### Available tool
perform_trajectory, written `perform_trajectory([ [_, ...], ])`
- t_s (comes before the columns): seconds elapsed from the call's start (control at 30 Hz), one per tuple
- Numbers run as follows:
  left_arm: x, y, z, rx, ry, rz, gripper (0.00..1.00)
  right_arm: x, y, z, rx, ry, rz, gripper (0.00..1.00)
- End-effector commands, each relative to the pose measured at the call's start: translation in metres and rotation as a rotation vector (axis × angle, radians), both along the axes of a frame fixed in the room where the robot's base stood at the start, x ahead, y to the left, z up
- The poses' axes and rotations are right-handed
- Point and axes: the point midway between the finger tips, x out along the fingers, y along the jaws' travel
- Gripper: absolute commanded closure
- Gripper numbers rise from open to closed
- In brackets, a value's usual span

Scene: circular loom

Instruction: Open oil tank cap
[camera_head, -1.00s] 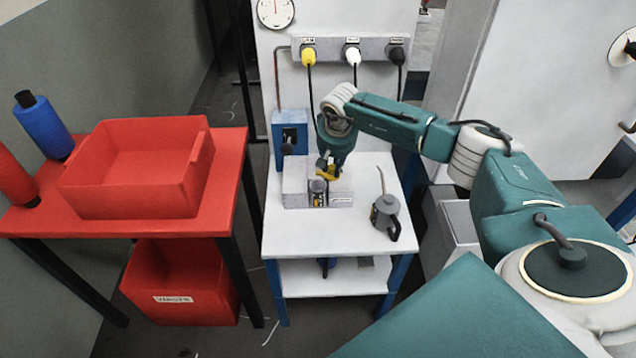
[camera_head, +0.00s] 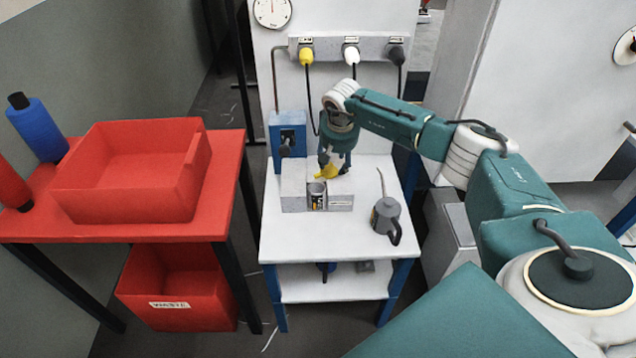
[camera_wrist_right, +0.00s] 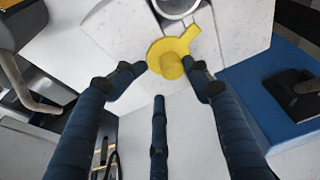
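The oil tank (camera_head: 317,198) is a small grey cylinder at the front of the white block on the workbench. Its round top shows open in the right wrist view (camera_wrist_right: 176,6). The yellow cap (camera_head: 326,173) is off the opening, just behind it and looking tilted. In the right wrist view the cap (camera_wrist_right: 168,55) lies between the fingertips of my right gripper (camera_wrist_right: 165,70). The fingers are spread. The right-hand finger overlaps the cap's edge and the left-hand one is near its rim. I cannot tell whether the cap rests on the block. My left gripper is not seen.
A grey oil can (camera_head: 386,214) with a thin spout stands on the right of the white workbench (camera_head: 300,240). A blue box (camera_head: 287,135) stands at the back left. A red bin (camera_head: 130,185) sits on the red table (camera_head: 225,200) to the left.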

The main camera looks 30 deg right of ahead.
Motion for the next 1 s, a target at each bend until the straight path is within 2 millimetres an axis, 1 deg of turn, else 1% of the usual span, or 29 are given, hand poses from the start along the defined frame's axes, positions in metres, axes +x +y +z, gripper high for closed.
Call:
perform_trajectory([
  [0.07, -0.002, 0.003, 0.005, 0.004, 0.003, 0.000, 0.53, -0.004, 0.000, 0.001, -0.003, 0.008, 0.000, 0.56],
  [0.27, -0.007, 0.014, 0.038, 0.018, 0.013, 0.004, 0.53, -0.021, 0.013, 0.022, 0.001, 0.007, 0.005, 0.56],
  [0.4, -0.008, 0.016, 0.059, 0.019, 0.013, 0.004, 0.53, -0.036, 0.023, 0.035, 0.002, 0.005, 0.006, 0.56],
  [0.5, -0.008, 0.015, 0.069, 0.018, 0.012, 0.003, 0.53, -0.044, 0.029, 0.040, 0.002, 0.003, 0.006, 0.56],
  [0.67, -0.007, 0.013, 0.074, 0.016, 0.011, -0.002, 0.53, -0.051, 0.035, 0.042, 0.004, 0.001, 0.006, 0.56],
  [1.0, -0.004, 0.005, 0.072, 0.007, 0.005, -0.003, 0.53, -0.050, 0.035, 0.041, 0.005, 0.000, 0.006, 0.56],
])
